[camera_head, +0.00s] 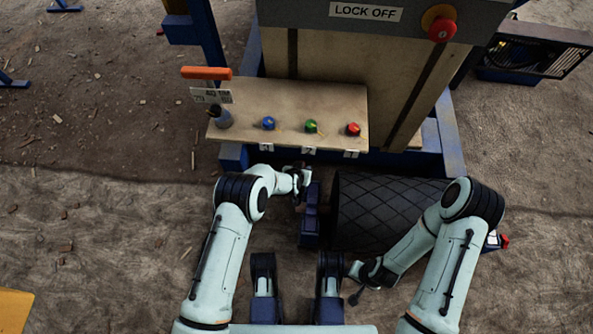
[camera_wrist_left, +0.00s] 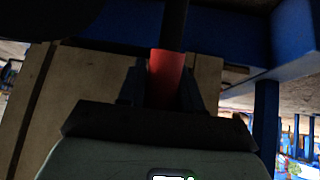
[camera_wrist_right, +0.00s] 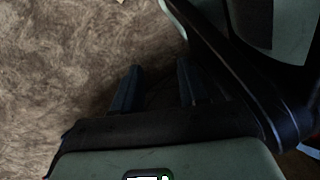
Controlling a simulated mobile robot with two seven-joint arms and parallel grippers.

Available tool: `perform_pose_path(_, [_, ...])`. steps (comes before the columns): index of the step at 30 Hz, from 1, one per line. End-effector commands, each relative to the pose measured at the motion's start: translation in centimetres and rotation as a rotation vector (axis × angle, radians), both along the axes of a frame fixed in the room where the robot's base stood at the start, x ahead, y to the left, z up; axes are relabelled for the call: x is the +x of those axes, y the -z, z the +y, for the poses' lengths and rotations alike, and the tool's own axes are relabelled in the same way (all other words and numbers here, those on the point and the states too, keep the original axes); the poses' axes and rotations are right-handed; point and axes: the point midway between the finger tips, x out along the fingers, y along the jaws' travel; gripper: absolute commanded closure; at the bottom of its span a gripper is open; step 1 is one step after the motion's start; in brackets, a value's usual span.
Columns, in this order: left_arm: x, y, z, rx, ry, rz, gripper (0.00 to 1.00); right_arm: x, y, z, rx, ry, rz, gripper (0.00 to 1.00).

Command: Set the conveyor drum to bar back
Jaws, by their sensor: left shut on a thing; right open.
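The conveyor drum (camera_head: 375,208) is a black cylinder with a diamond pattern, lying on its side below the crusher's panel. A blue bracket (camera_head: 309,222) stands at its left end. My left gripper (camera_head: 303,180) is just left of the drum's upper edge. In the left wrist view its fingers are shut on a red sleeve (camera_wrist_left: 167,78) on a dark bar (camera_wrist_left: 173,25). The bar's far end is not visible. My right gripper (camera_head: 358,284) is low in front of the drum. In the right wrist view its fingers (camera_wrist_right: 155,88) are open and empty above bare ground.
A "LOCK OFF" sign (camera_head: 366,12) and red button (camera_head: 442,30) are above. The dirt floor at left is mostly clear.

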Motion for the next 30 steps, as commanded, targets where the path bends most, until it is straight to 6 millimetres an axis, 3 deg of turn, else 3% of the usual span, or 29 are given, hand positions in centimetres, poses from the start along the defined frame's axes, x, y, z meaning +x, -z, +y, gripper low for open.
perform_pose_path(10, [0.6, 0.8, -0.8, 0.007, 0.000, 0.062, 1.00, -2.9, 1.7, -0.4, 0.006, 0.009, 0.095, 0.57])
perform_pose_path(24, [0.7, 0.8, -0.8, 0.007, -0.003, 0.071, 1.00, -3.2, 1.8, -0.4, 0.007, 0.009, 0.105, 0.57])
perform_pose_path(25, [0.7, 0.8, -0.8, 0.007, -0.003, 0.071, 0.62, -3.2, 1.8, -0.4, 0.007, 0.009, 0.105, 0.57])
perform_pose_path(26, [0.7, 0.8, -0.8, 0.007, -0.003, 0.071, 0.53, -3.2, 1.8, -0.4, 0.008, 0.009, 0.105, 0.57])
perform_pose_path(27, [0.7, 0.8, -0.8, 0.007, -0.003, 0.071, 0.45, -3.2, 1.8, -0.4, 0.008, 0.009, 0.105, 0.57])
perform_pose_path(30, [0.7, 0.8, -0.8, 0.007, -0.001, 0.071, 0.45, -3.1, 1.8, -0.4, 0.007, 0.009, 0.104, 0.57])
